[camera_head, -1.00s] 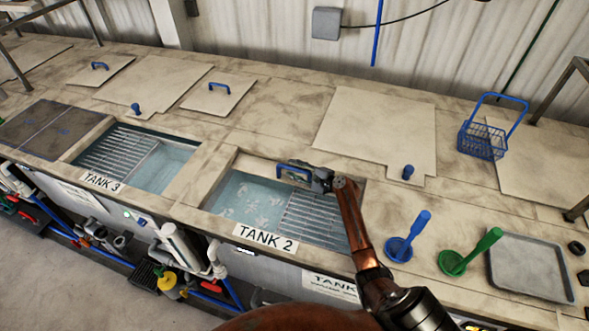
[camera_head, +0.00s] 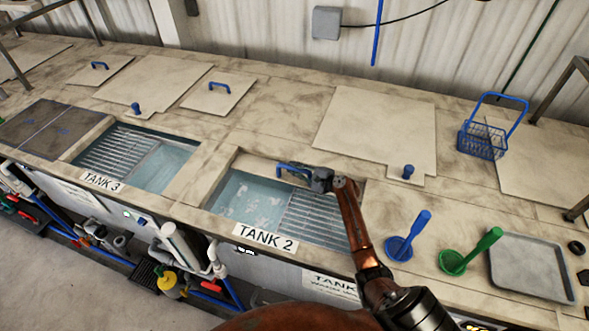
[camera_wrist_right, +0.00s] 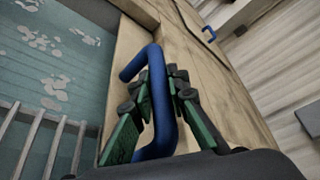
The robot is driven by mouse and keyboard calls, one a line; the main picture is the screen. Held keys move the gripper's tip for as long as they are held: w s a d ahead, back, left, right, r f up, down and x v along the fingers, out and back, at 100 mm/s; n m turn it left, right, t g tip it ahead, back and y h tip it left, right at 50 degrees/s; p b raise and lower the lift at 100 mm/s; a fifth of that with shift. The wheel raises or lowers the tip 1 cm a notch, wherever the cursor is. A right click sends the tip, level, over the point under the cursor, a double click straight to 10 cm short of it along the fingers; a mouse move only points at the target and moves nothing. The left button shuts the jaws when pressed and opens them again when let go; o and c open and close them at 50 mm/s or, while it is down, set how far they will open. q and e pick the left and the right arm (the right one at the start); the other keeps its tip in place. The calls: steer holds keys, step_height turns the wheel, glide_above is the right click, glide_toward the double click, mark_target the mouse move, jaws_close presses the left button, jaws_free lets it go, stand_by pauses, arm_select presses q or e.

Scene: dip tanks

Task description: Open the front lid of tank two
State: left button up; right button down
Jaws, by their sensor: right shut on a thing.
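Tank two (camera_head: 212,203), labelled TANK 2, has its front opening uncovered, with pale blue water and a metal grate showing inside. A blue bar handle (camera_head: 284,164) is at the rear edge of this opening. My right gripper (camera_head: 303,176) is shut on it. In the right wrist view the blue handle (camera_wrist_right: 157,70) passes between the green-padded fingers of my right gripper (camera_wrist_right: 153,88). The panel bearing the handle is hard to tell from the beige deck, so its tilt is unclear. My left gripper is out of view.
Tank three (camera_head: 73,158) stands open at the left. A flat beige panel with a blue knob (camera_head: 408,172) lies behind tank two. A blue wire basket (camera_head: 482,141), a blue ladle (camera_head: 398,248), a green ladle (camera_head: 453,262) and a grey tray (camera_head: 530,265) stand to the right.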

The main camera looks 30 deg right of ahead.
steer(key=w+d+b, duration=0.2)
steer(key=b, duration=0.1)
steer(key=shift+w+d+f, duration=0.1)
steer(key=shift+d+f, duration=0.1)
steer(key=shift+d, duration=0.1)
steer(key=shift+w+d, duration=0.35)
steer(key=shift+d, duration=0.1)
steer(key=shift+r, duration=0.2)
steer(key=c, duration=1.9)
jaws_free()
